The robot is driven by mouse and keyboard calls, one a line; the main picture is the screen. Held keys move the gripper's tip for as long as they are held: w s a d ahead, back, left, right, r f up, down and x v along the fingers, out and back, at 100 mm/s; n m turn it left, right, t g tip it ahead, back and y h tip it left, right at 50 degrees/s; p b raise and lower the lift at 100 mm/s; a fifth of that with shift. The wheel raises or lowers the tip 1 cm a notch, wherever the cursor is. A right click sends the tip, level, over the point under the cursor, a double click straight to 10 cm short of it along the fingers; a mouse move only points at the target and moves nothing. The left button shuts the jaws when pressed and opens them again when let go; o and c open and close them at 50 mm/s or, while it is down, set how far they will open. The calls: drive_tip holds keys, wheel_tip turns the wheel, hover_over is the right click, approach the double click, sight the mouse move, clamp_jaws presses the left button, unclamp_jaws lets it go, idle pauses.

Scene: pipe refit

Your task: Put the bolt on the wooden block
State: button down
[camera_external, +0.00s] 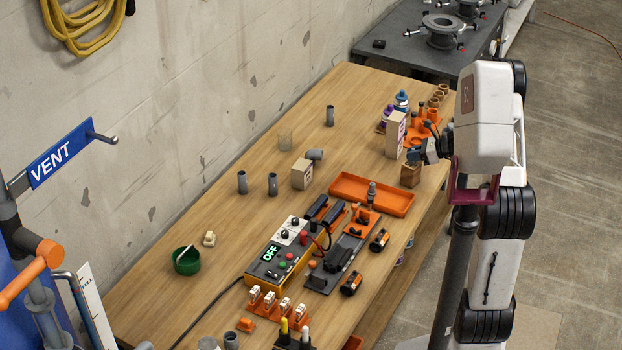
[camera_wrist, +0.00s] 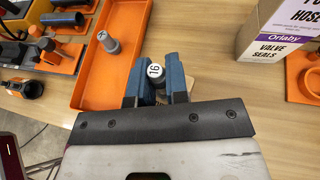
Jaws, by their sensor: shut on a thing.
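My gripper (camera_wrist: 157,80) has its blue fingers shut on a small dark piece with a round white top marked "16", which looks like the bolt (camera_wrist: 155,70). Its lower part is hidden. In the external view my gripper (camera_external: 421,155) is just above the brown wooden block (camera_external: 411,175), near the table's right edge. The bolt cannot be made out there, and I cannot tell whether it touches the block. In the wrist view the block is mostly hidden below the fingers.
An orange tray (camera_external: 347,184) lies left of the block; a grey fitting (camera_wrist: 108,42) is at it. A valve seals box (camera_external: 395,134) stands close behind the block, by an orange holder (camera_wrist: 303,80). The power unit (camera_external: 278,262) is farther left.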

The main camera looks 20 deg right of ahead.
drive_tip(key=c, duration=1.1)
unclamp_jaws()
drive_tip(key=shift+r, duration=0.1)
drive_tip(key=shift+d+r, duration=0.1)
drive_tip(key=v, duration=1.1)
drive_tip(key=shift+s+d+r, duration=0.15)
drive_tip(key=shift+s+d, duration=0.05)
drive_tip(key=shift+d, duration=0.1)
